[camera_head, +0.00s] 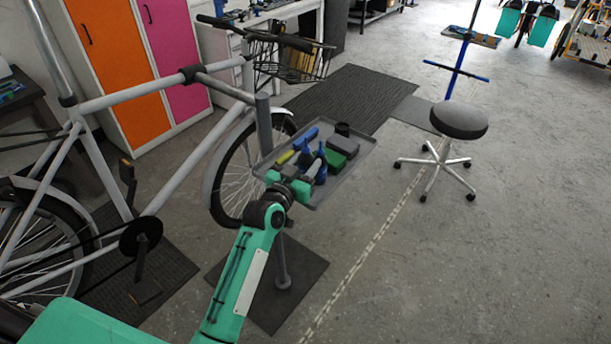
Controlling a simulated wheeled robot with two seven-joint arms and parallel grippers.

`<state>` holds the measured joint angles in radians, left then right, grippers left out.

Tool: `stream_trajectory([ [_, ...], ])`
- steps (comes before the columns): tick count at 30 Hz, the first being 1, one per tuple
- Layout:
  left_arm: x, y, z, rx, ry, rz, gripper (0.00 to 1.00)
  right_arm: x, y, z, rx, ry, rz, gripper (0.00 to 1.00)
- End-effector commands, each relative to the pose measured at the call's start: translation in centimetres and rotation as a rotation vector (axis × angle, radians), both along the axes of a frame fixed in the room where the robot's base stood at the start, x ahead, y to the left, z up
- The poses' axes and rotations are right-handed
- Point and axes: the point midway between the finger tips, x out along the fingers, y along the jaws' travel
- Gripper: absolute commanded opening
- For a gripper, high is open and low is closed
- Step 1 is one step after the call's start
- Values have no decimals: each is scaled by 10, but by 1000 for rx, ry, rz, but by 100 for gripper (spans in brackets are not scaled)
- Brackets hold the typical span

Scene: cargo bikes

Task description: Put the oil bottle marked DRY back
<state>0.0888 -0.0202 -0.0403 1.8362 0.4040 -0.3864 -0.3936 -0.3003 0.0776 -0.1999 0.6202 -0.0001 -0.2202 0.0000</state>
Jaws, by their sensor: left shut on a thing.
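My left gripper (289,183) reaches over the near left side of a grey tray (344,181) on a stand. It is shut on what looks like a small blue bottle (309,170), partly hidden by the fingers. Another slim blue shape (321,165) stands right beside it. No marking such as DRY can be read at this size. I cannot tell whether the held bottle touches the tray. My right gripper is not in view.
The tray also holds a green box (335,160), a grey box (343,146), a dark cup (342,130) and a yellow-handled tool (285,157). A grey bike (150,95) stands close at left. A stool (459,120) stands at right, with clear floor before it.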

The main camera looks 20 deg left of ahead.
Motion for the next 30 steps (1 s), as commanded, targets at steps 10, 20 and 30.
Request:
stream_trajectory([
  [10,0,0,-41,2,1,-1,15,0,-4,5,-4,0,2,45],
  [20,0,0,-50,1,-1,0,15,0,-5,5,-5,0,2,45],
  [30,0,0,-52,1,0,0,59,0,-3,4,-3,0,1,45],
])
